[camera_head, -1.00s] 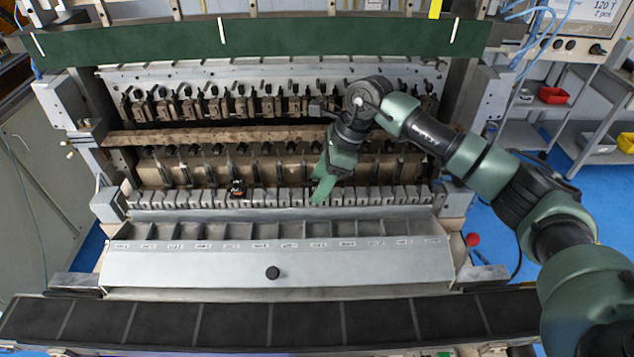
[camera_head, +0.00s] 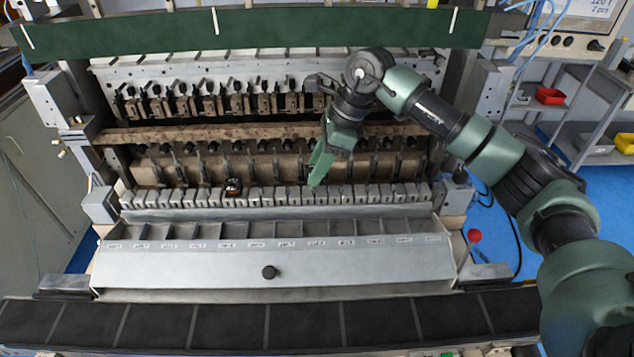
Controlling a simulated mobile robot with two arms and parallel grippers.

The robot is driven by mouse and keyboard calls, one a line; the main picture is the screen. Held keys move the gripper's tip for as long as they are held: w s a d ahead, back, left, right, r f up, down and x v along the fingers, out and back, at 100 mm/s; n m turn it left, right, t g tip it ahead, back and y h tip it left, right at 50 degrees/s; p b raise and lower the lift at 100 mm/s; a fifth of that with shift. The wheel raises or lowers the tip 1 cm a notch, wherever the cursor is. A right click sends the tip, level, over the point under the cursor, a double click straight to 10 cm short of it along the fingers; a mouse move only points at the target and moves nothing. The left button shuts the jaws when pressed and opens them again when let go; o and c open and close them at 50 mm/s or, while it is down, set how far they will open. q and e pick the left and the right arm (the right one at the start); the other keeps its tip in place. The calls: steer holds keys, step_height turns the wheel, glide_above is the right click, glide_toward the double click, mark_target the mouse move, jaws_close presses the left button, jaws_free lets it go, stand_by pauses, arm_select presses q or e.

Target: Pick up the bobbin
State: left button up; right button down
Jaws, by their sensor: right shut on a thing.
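My right gripper (camera_head: 318,172) is above the row of grey blocks (camera_head: 290,197) at the front of the winder. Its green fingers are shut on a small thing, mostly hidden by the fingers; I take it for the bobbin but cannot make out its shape. A small dark and orange wound piece (camera_head: 233,187) sits on the block row, well to the left of the gripper and apart from it. My left gripper is not in view.
A brown bar (camera_head: 230,134) and a row of brown clamps (camera_head: 210,104) run across the machine behind the gripper. A green beam (camera_head: 290,32) spans the top.

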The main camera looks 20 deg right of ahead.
steer(key=s+a+b, duration=0.2)
steer(key=s, duration=0.6)
steer(key=s+a+b, duration=0.2)
steer(key=s+b, duration=0.1)
steer(key=s, duration=0.6)
steer(key=shift+a+f+b, duration=0.2)
steer(key=shift+a+b, duration=0.15)
steer(key=shift+a, duration=0.05)
